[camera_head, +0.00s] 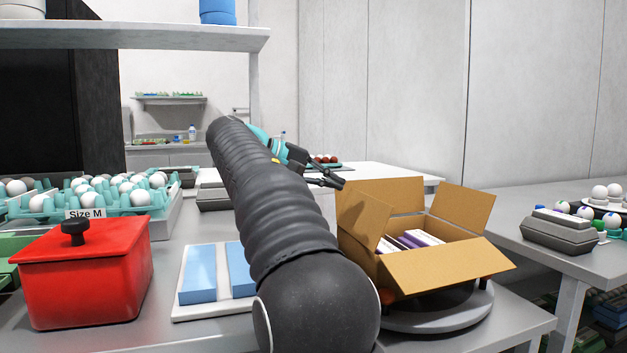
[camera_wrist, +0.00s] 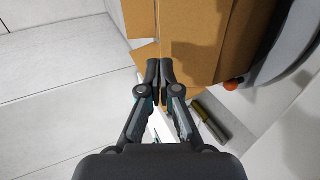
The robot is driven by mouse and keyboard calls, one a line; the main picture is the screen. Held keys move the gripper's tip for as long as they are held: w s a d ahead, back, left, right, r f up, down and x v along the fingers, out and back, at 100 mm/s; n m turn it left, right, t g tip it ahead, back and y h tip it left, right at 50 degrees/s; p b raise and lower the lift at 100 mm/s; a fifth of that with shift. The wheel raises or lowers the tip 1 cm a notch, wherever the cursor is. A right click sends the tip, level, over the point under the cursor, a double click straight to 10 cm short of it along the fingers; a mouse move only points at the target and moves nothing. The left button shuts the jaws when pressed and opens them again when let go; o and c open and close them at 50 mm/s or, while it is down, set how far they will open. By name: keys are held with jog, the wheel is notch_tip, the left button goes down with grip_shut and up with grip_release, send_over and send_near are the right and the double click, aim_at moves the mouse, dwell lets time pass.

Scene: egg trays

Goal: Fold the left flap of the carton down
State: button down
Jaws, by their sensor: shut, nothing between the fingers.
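The open brown carton (camera_head: 408,283) stands on a round grey turntable at the right, with white and purple packs inside. Its left flap (camera_head: 360,222) stands up, tilted, partly beside my dark arm. The back flap (camera_head: 400,192) stands up, the right flap (camera_head: 463,208) leans outward, and the front flap (camera_head: 450,265) slopes down outward. My gripper (camera_head: 338,183) is shut and empty, its tips near the upper left corner of the carton. In the wrist view my gripper (camera_wrist: 161,64) has its fingertips together over brown cardboard (camera_wrist: 192,35); whether they touch it I cannot tell.
A red lidded box (camera_head: 85,275), a white tray with blue blocks (camera_head: 216,302) and egg trays (camera_head: 100,197) stand left of my arm. A table with a grey carton (camera_head: 558,234) and eggs is at the right. A shelf (camera_head: 130,38) hangs at upper left.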

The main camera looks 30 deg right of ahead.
jog(key=b, duration=0.1)
send_over(358, 222)
notch_tip(358, 222, down, 3)
jog(key=shift+r, duration=0.1)
jog(key=shift+p, duration=0.3)
